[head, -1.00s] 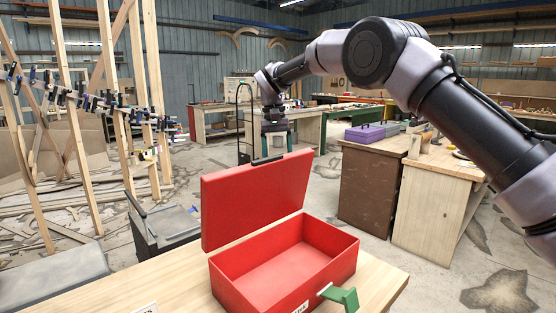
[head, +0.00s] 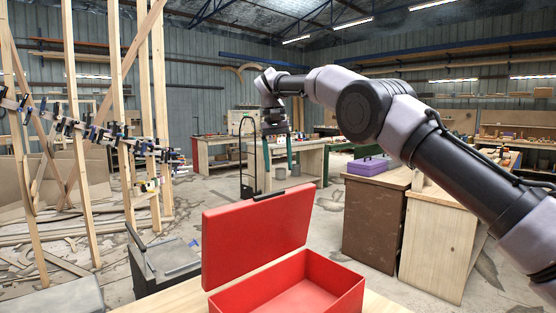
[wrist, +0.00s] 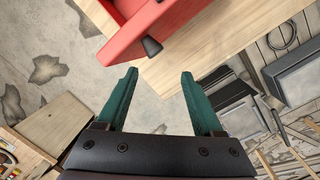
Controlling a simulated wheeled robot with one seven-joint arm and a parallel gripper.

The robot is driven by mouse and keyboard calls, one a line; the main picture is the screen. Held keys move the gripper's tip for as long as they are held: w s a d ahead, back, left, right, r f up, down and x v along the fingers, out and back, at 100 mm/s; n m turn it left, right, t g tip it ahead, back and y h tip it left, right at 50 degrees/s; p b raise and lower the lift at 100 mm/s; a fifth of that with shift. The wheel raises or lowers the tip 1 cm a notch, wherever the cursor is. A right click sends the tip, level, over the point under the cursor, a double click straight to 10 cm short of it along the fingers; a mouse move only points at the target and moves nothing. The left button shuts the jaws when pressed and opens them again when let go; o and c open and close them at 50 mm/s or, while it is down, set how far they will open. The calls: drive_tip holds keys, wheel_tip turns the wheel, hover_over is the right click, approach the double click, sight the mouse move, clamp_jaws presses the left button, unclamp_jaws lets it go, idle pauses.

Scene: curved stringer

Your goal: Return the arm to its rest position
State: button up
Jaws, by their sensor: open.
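My arm reaches in from the right of the head view and stretches out towards the back of the room. My gripper (head: 278,160) hangs at its far end, pointing down, beyond and above the red toolbox (head: 255,240). In the wrist view the green fingers of my gripper (wrist: 159,76) are spread apart. The red toolbox (wrist: 150,28) shows at the top of the wrist view, apart from the fingers. Its lid is raised and the visible part of its inside is empty.
The toolbox stands on a wooden table (wrist: 215,45). A dark cart (head: 165,262) is left of it. A brown cabinet (head: 373,225) bears a purple case (head: 367,165) on the right. Wooden posts (head: 75,130) with clamps stand at left. Concrete floor lies between.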

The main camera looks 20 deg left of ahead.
drive_tip(key=shift+r, duration=0.6)
drive_tip(key=w+d+r+m+y, duration=0.1)
drive_tip(key=d+r, duration=0.3)
drive_tip(key=d, duration=0.3)
drive_tip(key=w+d+r+t, duration=0.1)
drive_tip(key=d+r, duration=0.4)
drive_tip(key=d, duration=0.3)
drive_tip(key=w+d+r+m+y, duration=0.1)
drive_tip(key=d+r, duration=0.3)
drive_tip(key=d, duration=0.3)
drive_tip(key=s+d+r+t+y, duration=0.1)
drive_tip(key=s+d+r, duration=0.2)
drive_tip(key=d, duration=0.7)
drive_tip(key=s+d+f+m+t, duration=0.2)
drive_tip(key=s+d+f, duration=0.3)
drive_tip(key=s+d, duration=0.4)
drive_tip(key=s+d+f+m+t, duration=0.3)
drive_tip(key=s+d+f, duration=0.2)
drive_tip(key=s+d, duration=0.4)
drive_tip(key=s, duration=0.5)
drive_tip(key=shift+s+d+f+t+y, duration=0.15)
drive_tip(key=shift+d+f+t+y, duration=0.05)
drive_tip(key=shift+t+y, duration=0.1)
drive_tip(key=shift+s+d+f, duration=0.1)
drive_tip(key=shift+f, duration=0.1)
drive_tip(key=shift+c, duration=0.3)
